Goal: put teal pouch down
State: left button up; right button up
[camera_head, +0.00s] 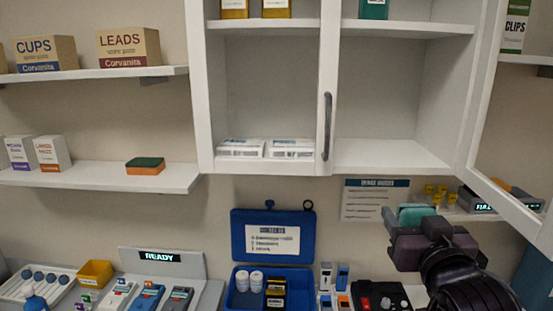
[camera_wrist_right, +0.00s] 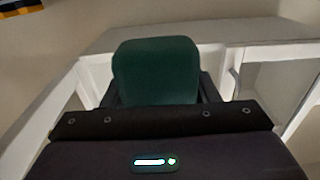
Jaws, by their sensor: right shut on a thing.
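The teal pouch (camera_head: 416,213) is held in my right gripper (camera_head: 410,220) at the lower right of the head view, in front of the wall below the cabinet. The right gripper is shut on it. In the right wrist view the pouch (camera_wrist_right: 155,72) shows dark green between the fingers, with its lower part hidden by the gripper body. White cabinet parts stand beyond it there. My left gripper is not in view.
The white wall cabinet (camera_head: 265,170) has a bare lower right shelf (camera_head: 390,155); its lower left shelf holds white packs (camera_head: 290,148). An open door (camera_head: 490,190) hangs at right. Below are a blue case (camera_head: 266,236), handheld devices (camera_head: 148,297) and a red-and-black device (camera_head: 380,298).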

jog(key=s+a+f, duration=0.2)
jog(key=f, duration=0.9)
jog(key=s+a+f, duration=0.2)
jog(key=f, duration=0.9)
jog(key=shift+s+f+y, duration=0.3)
jog(key=shift+d, duration=0.15)
